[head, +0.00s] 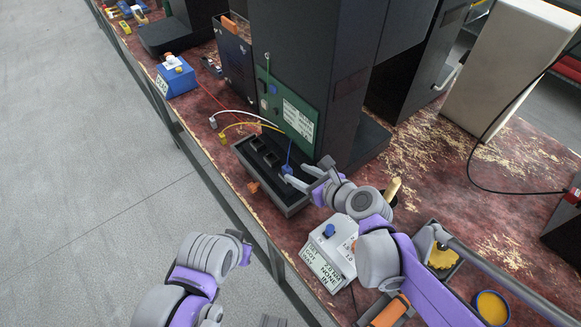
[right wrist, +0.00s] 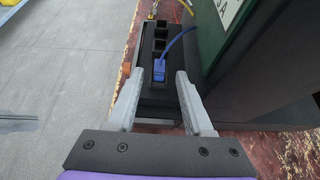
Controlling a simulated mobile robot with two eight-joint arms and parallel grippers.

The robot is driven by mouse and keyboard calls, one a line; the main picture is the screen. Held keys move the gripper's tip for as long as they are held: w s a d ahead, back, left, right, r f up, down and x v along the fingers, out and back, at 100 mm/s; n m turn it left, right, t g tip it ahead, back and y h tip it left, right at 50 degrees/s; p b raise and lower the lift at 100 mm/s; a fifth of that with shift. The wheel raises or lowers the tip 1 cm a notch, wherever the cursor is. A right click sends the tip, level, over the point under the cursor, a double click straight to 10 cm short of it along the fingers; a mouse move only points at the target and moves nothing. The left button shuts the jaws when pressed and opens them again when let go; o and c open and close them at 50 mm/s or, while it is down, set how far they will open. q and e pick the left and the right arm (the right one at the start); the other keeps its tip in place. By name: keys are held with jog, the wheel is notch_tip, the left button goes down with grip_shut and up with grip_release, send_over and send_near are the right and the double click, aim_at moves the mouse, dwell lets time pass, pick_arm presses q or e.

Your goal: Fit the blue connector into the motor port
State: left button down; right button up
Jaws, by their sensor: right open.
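The blue connector (head: 287,169) is at the near end of a dark port block (head: 293,208), with its blue cable rising toward the green panel. In the right wrist view the blue connector (right wrist: 158,74) stands between the fingertips, at the nearest socket in the row. I cannot tell whether it is seated there. My right gripper (head: 298,174) is open, its fingers on either side of the connector with gaps in the right wrist view (right wrist: 161,76). My left gripper (head: 243,245) hangs left of the table edge; its fingers are mostly hidden.
White (head: 213,122) and yellow (head: 223,138) plugs on cables lie by the block's far end. A green labelled panel (head: 297,115) stands on the dark cabinet behind. A white labelled box (head: 330,252) sits close right of the block. Open floor (head: 90,180) lies left.

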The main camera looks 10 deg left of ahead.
jog(key=v, duration=0.5)
jog(key=shift+s+d+r+p, duration=0.15)
jog(key=shift+s+d+p, duration=0.05)
jog(key=shift+d+p, duration=0.1)
jog(key=s+d+n+g+h+p, duration=0.1)
jog(key=s+d+n+h+p, duration=0.2)
jog(key=s+d+n, duration=0.4)
jog(key=s+d+f+n+g+h+p, duration=0.1)
jog(key=s+d+n+h, duration=0.5)
jog(key=d+n, duration=0.9)
jog(key=s+n+p, duration=0.1)
jog(key=n, duration=0.2)
jog(key=shift+f+n+h+p, duration=0.25)
jog(key=shift+n+h+p, duration=0.05)
jog(key=shift+p, duration=0.1)
